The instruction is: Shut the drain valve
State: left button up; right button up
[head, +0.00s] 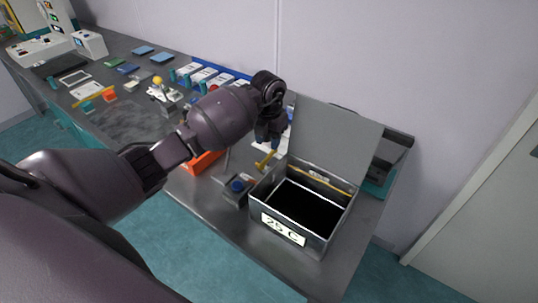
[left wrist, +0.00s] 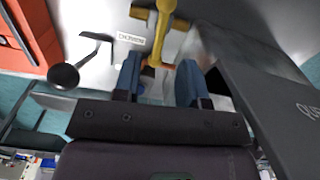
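The drain valve shows as a yellow handle (head: 265,160) beside the left wall of the open grey bath box (head: 257,205). In the left wrist view the yellow handle (left wrist: 160,35) has a long lever and a wider crosspiece at its far end. A small white label (left wrist: 131,38) lies beside it. My left gripper (head: 268,140) is above the handle, pointing down. In the left wrist view its two blue fingers (left wrist: 160,80) are apart, with the lever's near end between them. I cannot tell whether either finger touches it. My right gripper is out of view.
The box's raised lid (head: 335,140) stands close to the right of my left gripper. A small grey device with a blue knob (head: 237,186) sits in front of the handle. An orange tray (head: 203,163) is to the left, partly behind my arm.

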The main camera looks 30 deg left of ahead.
aim_at(268, 155)
pick_arm(q)
notch_tip(268, 155, down, 7)
dwell(0.4)
jog(key=shift+w, duration=0.1)
grip_shut()
